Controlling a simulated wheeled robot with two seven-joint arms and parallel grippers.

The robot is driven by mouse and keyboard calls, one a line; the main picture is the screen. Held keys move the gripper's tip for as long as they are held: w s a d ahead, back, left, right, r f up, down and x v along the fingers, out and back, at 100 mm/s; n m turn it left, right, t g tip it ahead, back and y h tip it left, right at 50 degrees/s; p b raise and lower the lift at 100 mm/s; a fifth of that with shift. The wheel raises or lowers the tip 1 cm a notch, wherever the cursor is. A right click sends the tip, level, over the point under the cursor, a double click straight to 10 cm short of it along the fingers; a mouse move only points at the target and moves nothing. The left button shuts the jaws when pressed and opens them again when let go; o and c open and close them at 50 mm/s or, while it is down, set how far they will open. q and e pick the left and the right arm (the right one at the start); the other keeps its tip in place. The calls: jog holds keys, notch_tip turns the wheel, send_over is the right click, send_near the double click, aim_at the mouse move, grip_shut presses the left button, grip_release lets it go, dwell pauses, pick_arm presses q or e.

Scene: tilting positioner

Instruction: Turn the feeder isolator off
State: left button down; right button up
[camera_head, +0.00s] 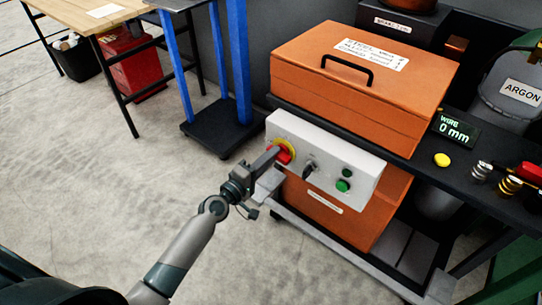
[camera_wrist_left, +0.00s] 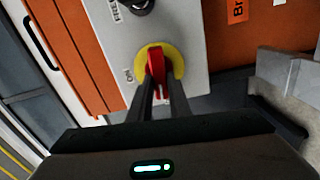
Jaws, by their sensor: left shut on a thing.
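The feeder isolator is a red handle (camera_head: 284,156) on a yellow round plate (camera_head: 290,146), at the left end of a white control panel (camera_head: 341,166). In the left wrist view the red handle (camera_wrist_left: 156,66) stands on the yellow plate (camera_wrist_left: 174,58), roughly in line with the fingers. My left gripper (camera_head: 275,155) reaches the handle from the left. Its fingers (camera_wrist_left: 158,95) are shut on the handle, hiding its lower part. An "ON" label (camera_wrist_left: 128,75) shows beside the plate. My right gripper is in neither view.
Right of the isolator, the panel has a dark key-like switch (camera_head: 309,168) and a green button (camera_head: 343,185). An orange box (camera_head: 345,80) with a black handle sits above. A yellow button (camera_head: 442,160) and a "0 mm" wire display (camera_head: 456,130) are at right. Open floor lies left.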

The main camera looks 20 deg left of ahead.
pick_arm(q)
jog(key=shift+n, duration=0.6)
jog(key=c, duration=1.6)
grip_release()
jog(key=shift+c, duration=0.2)
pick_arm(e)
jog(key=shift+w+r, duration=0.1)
